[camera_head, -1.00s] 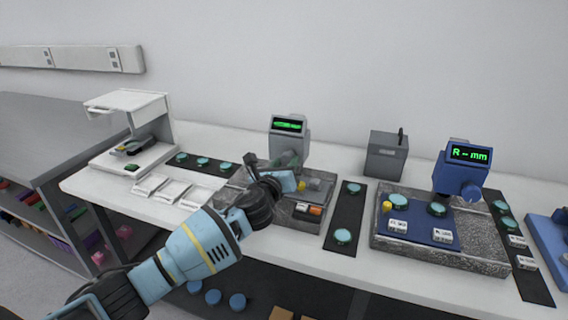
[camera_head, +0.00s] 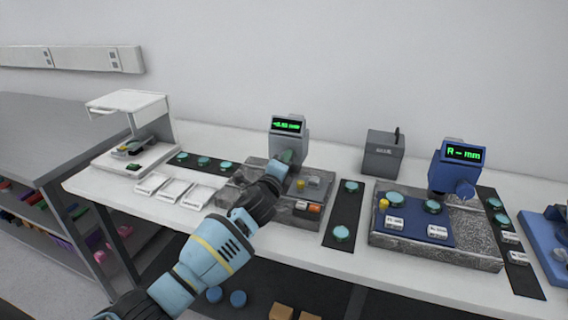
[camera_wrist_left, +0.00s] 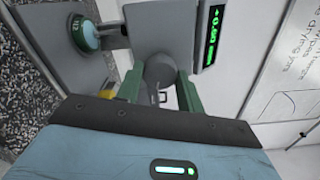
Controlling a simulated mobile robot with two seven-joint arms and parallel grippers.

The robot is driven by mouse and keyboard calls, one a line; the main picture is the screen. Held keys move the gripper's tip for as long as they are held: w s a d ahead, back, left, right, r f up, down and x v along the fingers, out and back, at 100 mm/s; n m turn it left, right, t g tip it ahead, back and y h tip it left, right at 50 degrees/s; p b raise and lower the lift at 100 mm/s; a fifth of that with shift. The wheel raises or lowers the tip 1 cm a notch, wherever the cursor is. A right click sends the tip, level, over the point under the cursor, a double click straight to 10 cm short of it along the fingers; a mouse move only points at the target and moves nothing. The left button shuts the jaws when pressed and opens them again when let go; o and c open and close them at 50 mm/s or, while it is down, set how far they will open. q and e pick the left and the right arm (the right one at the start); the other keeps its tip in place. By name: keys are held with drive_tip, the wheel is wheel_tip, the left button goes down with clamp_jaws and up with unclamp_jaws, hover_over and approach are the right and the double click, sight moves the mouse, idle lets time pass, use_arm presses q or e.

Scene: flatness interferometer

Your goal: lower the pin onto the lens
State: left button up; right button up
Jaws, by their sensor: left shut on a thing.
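The grey gauge (camera_head: 288,145) stands on a speckled stone base, its green display lit with a reading. My left gripper (camera_head: 284,160) is at the front of this gauge. In the left wrist view, the green fingers of my left gripper (camera_wrist_left: 160,88) are shut on a round grey knob (camera_wrist_left: 160,68) on the gauge. A teal lens (camera_wrist_left: 84,34) in a dark rim shows at upper left there, with a dark pin (camera_wrist_left: 116,30) at its edge. I cannot tell whether they touch. My arm hides the lens in the head view. My right gripper is out of view.
A blue gauge (camera_head: 454,170) with its own base and lenses stands on the right. A dark strip (camera_head: 346,215) with teal lenses lies between the bases. A grey box (camera_head: 384,158) stands behind. White cards (camera_head: 174,190) lie at left, near a white stand (camera_head: 133,108).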

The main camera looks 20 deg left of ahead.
use_arm(q)
drive_tip(key=shift+n, duration=3.1)
drive_tip(key=o, duration=1)
drive_tip(key=shift+s, duration=0.1)
